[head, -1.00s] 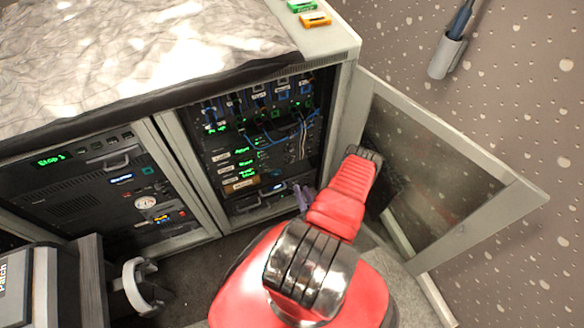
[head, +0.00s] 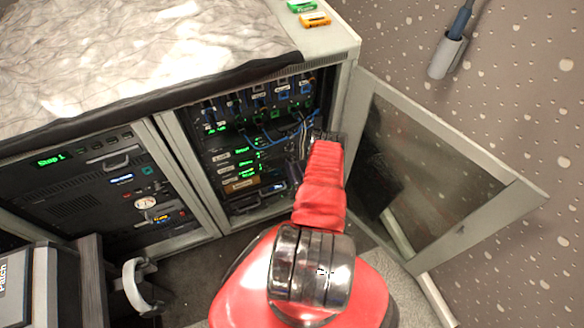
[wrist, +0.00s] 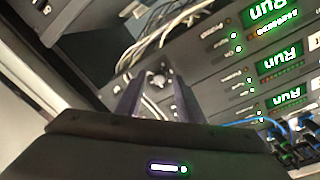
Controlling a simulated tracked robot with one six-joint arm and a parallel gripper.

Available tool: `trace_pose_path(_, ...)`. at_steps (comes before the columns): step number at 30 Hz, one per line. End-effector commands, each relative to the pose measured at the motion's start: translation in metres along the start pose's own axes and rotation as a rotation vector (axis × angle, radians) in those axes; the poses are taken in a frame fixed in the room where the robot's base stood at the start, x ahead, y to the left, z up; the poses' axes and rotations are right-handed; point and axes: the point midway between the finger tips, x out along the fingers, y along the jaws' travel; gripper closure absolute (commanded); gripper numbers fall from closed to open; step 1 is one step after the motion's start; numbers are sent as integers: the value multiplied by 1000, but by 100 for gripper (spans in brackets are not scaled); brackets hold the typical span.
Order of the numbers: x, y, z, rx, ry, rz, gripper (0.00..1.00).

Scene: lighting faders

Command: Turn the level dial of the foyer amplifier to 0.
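The amplifiers are dark rack units with green displays in the open rack cabinet (head: 245,165). In the wrist view, green "Run" displays (wrist: 280,98) show on them at a slant. A small round dial (wrist: 157,77) with a light face shows just beyond my fingers. I cannot read which unit it belongs to, nor its setting. My gripper (wrist: 155,97) is open, its two dark purple fingers apart with the dial showing between and beyond their tips. I cannot tell if they touch it. In the head view my gripper (head: 297,170) is at the rack's right side, partly hidden by my red arm.
A glass cabinet door (head: 495,215) stands open to the right of my arm. Pale cables (wrist: 165,35) hang close by the fingers, and blue cables (head: 270,138) cross the rack above. A second rack (head: 95,185) stands left; a white headphone-like ring (head: 138,285) hangs below it.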

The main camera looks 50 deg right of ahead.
Motion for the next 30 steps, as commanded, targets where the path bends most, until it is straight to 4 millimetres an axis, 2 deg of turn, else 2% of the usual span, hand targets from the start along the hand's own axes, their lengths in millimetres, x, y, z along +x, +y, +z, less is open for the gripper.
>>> trace_pose_path(4, 11, -1, 0, 0, 0, -1, 65)
trace_pose_path(14, 13, 0, 0, 1, 0, 0, 66)
trace_pose_path(27, 13, 0, 0, 1, 0, 0, 97)
trace_pose_path(30, 13, 0, 0, 1, 0, 0, 100)
